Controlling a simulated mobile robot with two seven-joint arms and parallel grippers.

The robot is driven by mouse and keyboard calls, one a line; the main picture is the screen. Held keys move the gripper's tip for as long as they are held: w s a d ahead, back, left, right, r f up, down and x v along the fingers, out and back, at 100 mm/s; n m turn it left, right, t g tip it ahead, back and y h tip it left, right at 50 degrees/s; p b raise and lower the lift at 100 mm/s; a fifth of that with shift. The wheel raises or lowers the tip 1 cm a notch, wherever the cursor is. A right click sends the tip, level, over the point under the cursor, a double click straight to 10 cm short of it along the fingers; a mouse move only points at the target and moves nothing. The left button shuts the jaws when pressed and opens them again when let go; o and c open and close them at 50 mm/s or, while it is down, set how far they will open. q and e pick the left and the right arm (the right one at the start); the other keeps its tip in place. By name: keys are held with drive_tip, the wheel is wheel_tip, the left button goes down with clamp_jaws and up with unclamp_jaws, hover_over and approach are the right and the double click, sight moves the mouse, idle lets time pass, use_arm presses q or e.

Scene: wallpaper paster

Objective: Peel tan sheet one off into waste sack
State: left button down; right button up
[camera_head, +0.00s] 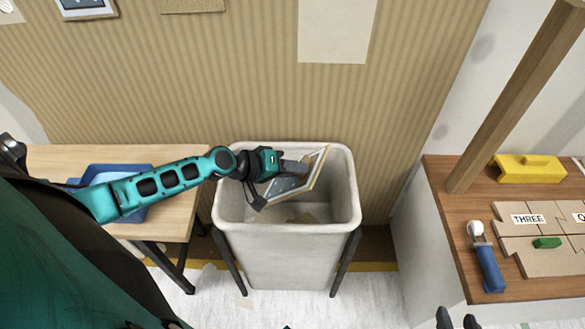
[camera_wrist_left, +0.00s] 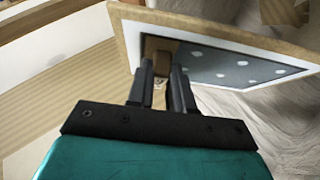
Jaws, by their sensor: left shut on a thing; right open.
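My left gripper (camera_head: 292,166) is shut on a framed picture (camera_head: 320,168) with a tan frame. In the left wrist view the fingers (camera_wrist_left: 162,85) grip the picture (camera_wrist_left: 225,60), which shows a white border and dark grey field with pale dots. It is tilted over the mouth of the pale waste sack (camera_head: 285,256). I cannot tell whether it touches the rim. Tan scraps (camera_head: 302,218) lie inside the sack. Tan striped paper (camera_head: 180,90) covers the wall behind; I cannot tell which sheet is one. My right gripper (camera_head: 458,320) is open at the bottom edge, partly cut off.
A wooden table (camera_head: 55,160) with a blue tray (camera_head: 130,212) stands left. The right bench (camera_head: 450,210) holds tan pieces, one labelled THREE (camera_head: 527,219), a blue-handled roller (camera_head: 488,265), a yellow block (camera_head: 530,168) and a wooden post (camera_head: 515,95). Another picture (camera_head: 88,8) hangs top left.

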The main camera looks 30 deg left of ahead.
use_arm(q)
drive_tip(key=c, duration=0.9)
unclamp_jaws()
drive_tip(key=shift+c, duration=0.2)
drive_tip(key=v, duration=1.3)
drive_tip(key=shift+p, duration=0.3)
drive_tip(key=shift+d, duration=0.1)
